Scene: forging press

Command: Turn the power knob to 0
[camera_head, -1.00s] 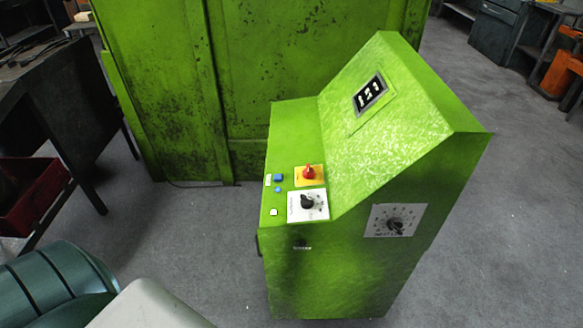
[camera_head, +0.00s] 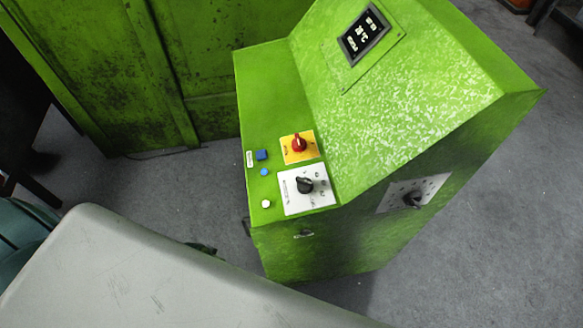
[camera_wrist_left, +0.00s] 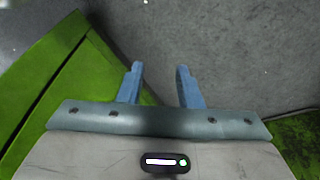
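A green control console (camera_head: 420,110) stands in the head view. A red knob (camera_head: 299,144) sits on a yellow plate on its ledge. Below it, a black knob (camera_head: 304,185) sits on a white plate with markings. Another black knob (camera_head: 413,199) is on a white plate on the console's side. The labels are too small to read, so I cannot tell which is the power knob. My left gripper (camera_wrist_left: 160,72) shows in the left wrist view with its two blue fingers apart and nothing between them. It touches no knob there. My right gripper is not in view.
Blue buttons (camera_head: 262,155) and a white button (camera_head: 266,204) lie left of the knobs. A tilted display (camera_head: 364,34) is above. A green machine wall (camera_head: 90,60) stands behind. Grey floor (camera_head: 115,190) is open left of the console.

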